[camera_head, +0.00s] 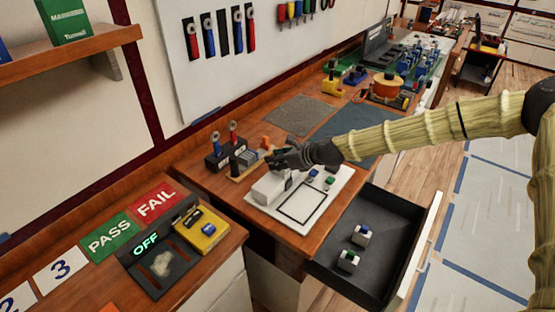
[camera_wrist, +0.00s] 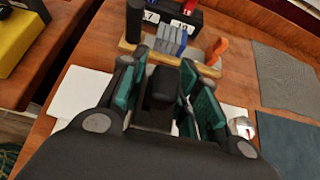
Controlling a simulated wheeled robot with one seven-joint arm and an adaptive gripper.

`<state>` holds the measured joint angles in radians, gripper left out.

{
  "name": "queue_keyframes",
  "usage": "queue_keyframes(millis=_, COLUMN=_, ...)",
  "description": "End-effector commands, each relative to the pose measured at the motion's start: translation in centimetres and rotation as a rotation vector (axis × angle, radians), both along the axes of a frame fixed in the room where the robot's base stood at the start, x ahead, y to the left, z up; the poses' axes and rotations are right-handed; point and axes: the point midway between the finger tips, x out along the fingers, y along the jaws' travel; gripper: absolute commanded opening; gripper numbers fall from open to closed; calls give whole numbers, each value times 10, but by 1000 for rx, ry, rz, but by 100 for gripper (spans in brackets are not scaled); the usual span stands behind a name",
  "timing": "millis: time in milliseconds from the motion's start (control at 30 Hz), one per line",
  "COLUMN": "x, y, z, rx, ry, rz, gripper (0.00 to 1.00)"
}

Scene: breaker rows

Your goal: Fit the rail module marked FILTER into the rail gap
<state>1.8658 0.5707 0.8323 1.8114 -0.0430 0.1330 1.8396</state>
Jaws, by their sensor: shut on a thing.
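My gripper (camera_head: 283,160) is above the white board, just short of the rail. In the wrist view, my gripper (camera_wrist: 160,95) has its teal-padded fingers closed around a dark block (camera_wrist: 162,82). No FILTER mark on the block is readable from here. The wooden rail base (camera_wrist: 155,58) lies just beyond the fingers, and its end shows in the head view (camera_head: 236,178). Grey modules (camera_wrist: 170,38) stand side by side on it, between a black upright piece (camera_wrist: 134,22) and an orange piece (camera_wrist: 214,52). The exact edges of the gap are hard to make out.
A white board (camera_head: 318,205) with a black outline lies beneath, bearing a white box (camera_head: 268,190) and small pieces. A black tool holder (camera_head: 217,158) stands behind the rail. An open drawer (camera_head: 385,228) juts out at front right. A grey mat (camera_head: 300,115) lies beyond.

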Motion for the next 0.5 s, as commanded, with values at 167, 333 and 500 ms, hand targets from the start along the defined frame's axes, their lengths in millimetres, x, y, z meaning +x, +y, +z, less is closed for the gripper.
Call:
queue_keyframes(millis=167, x=0, y=0, z=-4, rx=0, ry=0, rz=0, gripper=1)
queue_keyframes(millis=333, x=0, y=0, z=-7, rx=1, ry=-1, rz=0, gripper=1)
queue_keyframes(millis=500, x=0, y=0, z=-10, rx=1, ry=-1, rz=0, gripper=1)
